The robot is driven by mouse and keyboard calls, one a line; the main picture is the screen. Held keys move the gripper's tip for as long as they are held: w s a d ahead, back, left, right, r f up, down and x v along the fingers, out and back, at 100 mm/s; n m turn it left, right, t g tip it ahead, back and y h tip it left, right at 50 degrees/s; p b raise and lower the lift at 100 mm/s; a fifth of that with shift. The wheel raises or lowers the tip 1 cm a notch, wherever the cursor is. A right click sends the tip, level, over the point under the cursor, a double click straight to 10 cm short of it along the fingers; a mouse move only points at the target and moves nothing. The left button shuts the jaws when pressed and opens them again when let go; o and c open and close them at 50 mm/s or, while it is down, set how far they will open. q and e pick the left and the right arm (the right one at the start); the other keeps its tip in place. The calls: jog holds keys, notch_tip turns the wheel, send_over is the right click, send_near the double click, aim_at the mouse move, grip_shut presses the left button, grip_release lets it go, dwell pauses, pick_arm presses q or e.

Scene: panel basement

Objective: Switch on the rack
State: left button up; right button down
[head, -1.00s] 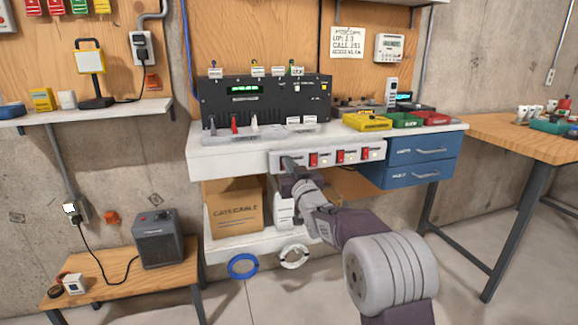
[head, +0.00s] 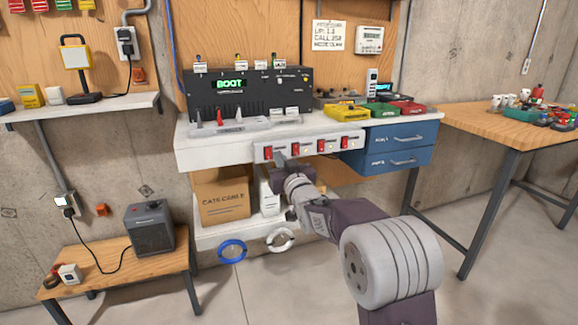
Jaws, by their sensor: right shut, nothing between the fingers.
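The black rack unit (head: 250,92) stands on the white bench; its green display (head: 229,84) reads BOOT. A white power strip (head: 308,147) with several red rocker switches runs along the bench's front edge. The leftmost red switch (head: 267,153) is in plain sight. My right gripper (head: 281,158) is shut and empty, its tip at the strip's lower edge between the first two switches. I cannot tell whether it touches the strip. My left gripper is not in view.
Yellow (head: 346,113), green (head: 379,111) and red (head: 408,107) bins sit on the bench, right of the rack. Blue drawers (head: 392,150) hang below. A cardboard box (head: 222,197) stands on the lower shelf. A heater (head: 150,228) stands on a low wooden table at left.

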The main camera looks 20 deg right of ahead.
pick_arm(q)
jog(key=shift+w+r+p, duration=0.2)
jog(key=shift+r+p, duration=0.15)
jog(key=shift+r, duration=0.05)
pick_arm(e)
jog(key=s, duration=0.5)
jog(key=shift+s+d+r, duration=0.1)
jog(key=shift+s+r, duration=0.15)
jog(key=shift+s, duration=0.15)
